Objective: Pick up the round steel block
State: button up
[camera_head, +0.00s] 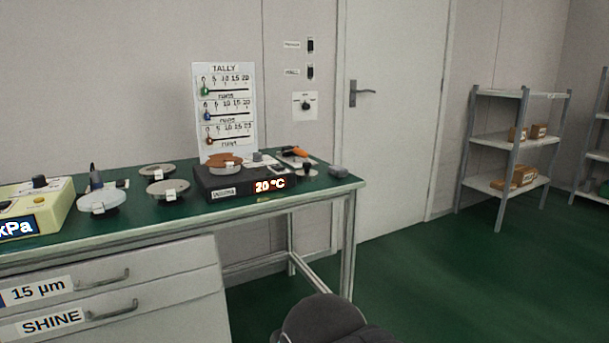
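Two round grey steel-looking discs lie on the green bench top: a nearer one (168,189) with a white tag, and a farther one (156,170), also tagged. A paler round disc (101,200) lies to their left. I cannot tell which of these, if any, is the round steel block. A small dark grey rounded lump (338,171) sits near the bench's right end, its material unclear. My gripper's fingers are not visible; only a dark rounded part of my own body shows at the bottom, apart from the bench.
A black hotplate (245,187) reading 20 °C carries a copper-coloured disc (225,158). A yellow-green meter box (38,207) stands at the left. A tally board (224,100) leans behind. Drawers (110,285) fill the bench front. Green floor (440,290) is open to the right.

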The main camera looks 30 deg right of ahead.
aim_at(306, 174)
jog(key=k, duration=0.6)
jog(key=z, duration=0.5)
jog(key=i, duration=1)
jog(key=z, duration=0.5)
